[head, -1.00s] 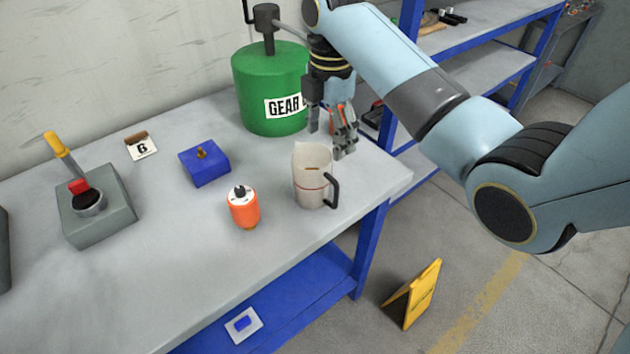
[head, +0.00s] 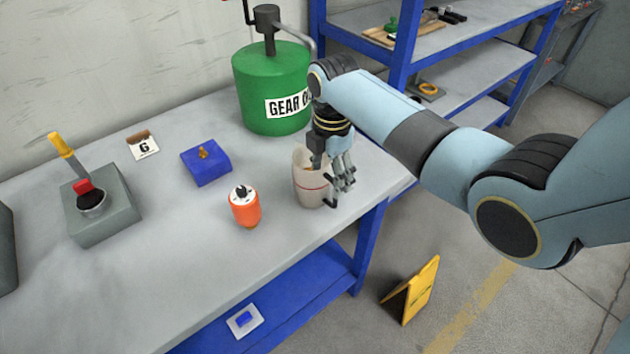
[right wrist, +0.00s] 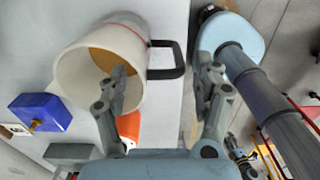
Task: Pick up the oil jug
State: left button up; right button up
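The oil jug (head: 309,190) is a pale, translucent jug with a red line around it, upright near the table's right end. In the right wrist view the jug (right wrist: 80,72) shows its open mouth, amber oil inside and its black handle (right wrist: 165,60). My right gripper (head: 334,178) is open at the jug's top right side. In the right wrist view (right wrist: 162,84) one finger overlaps the jug's mouth and the other is beyond the handle, with the handle between them. Whether a finger touches the jug cannot be told. My left gripper is not in view.
A green gear oil drum (head: 272,90) with a pump stands behind the jug. An orange canister (head: 245,208), a blue block (head: 206,163) and a grey jack (head: 100,212) stand to the left. A blue shelf rack (head: 480,75) is at the right. The table front (head: 200,290) is clear.

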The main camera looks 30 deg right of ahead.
grip_shut()
jog(key=shift+r, duration=0.1)
dwell(0.3)
